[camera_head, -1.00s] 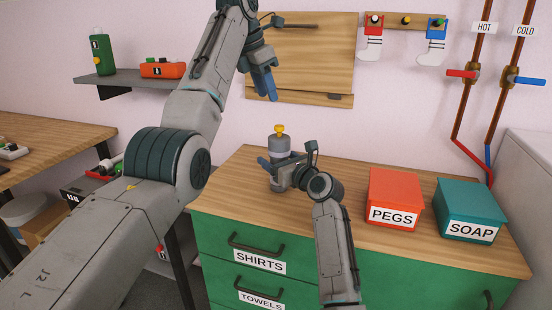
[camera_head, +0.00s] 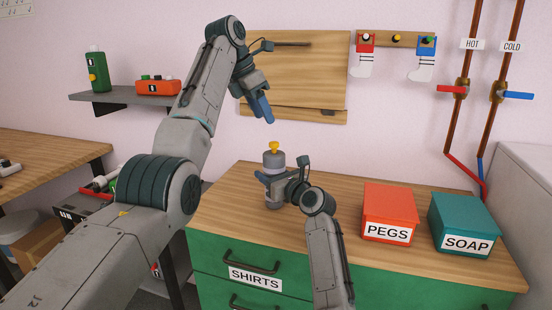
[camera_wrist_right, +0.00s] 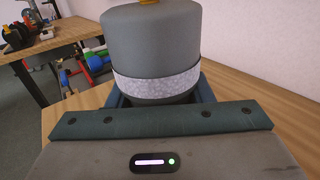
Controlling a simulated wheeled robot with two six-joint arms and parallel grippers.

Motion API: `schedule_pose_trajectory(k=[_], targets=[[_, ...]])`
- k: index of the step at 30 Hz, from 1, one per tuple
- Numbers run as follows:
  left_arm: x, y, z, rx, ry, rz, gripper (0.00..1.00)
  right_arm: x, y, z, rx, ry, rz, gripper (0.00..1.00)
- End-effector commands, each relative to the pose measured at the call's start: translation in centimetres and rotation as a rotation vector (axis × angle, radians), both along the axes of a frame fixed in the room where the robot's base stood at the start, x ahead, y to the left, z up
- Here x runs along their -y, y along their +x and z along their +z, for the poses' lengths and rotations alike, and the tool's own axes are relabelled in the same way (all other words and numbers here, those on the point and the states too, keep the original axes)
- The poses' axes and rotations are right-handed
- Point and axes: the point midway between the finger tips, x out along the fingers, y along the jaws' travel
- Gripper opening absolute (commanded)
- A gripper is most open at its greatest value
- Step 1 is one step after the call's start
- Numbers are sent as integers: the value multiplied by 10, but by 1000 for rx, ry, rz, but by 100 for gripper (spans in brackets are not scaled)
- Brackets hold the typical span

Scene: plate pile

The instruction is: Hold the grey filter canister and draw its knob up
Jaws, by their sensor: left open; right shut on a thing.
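The grey filter canister (camera_head: 273,160) stands upright on the wooden counter, with a pale band around its middle. Its yellow knob (camera_head: 273,146) sits on top. In the right wrist view the canister (camera_wrist_right: 153,40) fills the upper middle, and only the bottom edge of the knob (camera_wrist_right: 148,2) shows. My right gripper (camera_head: 268,182) is shut around the canister below the band; its fingers show behind the gripper body in the wrist view. My left gripper (camera_head: 264,108) is open and empty, pointing down above the canister and slightly left of the knob, clear of it.
An orange PEGS box (camera_head: 389,212) and a teal SOAP box (camera_head: 464,225) stand on the counter (camera_head: 225,220) to the right. A wooden wall board (camera_head: 305,75) is behind my left gripper. A shelf (camera_head: 120,97) holds green and orange items at left.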

Motion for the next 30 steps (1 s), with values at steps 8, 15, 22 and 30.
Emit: schedule_pose_trajectory(k=[8,15,22,30], targets=[[-6,16,-57,58,-383,-223,46,0,0,1,1,1,0,15],[-28,17,-86,185,-750,-340,46,0,0,1,1,1,0,15],[-57,13,-97,306,-1002,-368,46,0,0,0,0,0,0,15],[-65,11,-98,360,-1098,-369,46,0,0,0,0,0,0,15]])
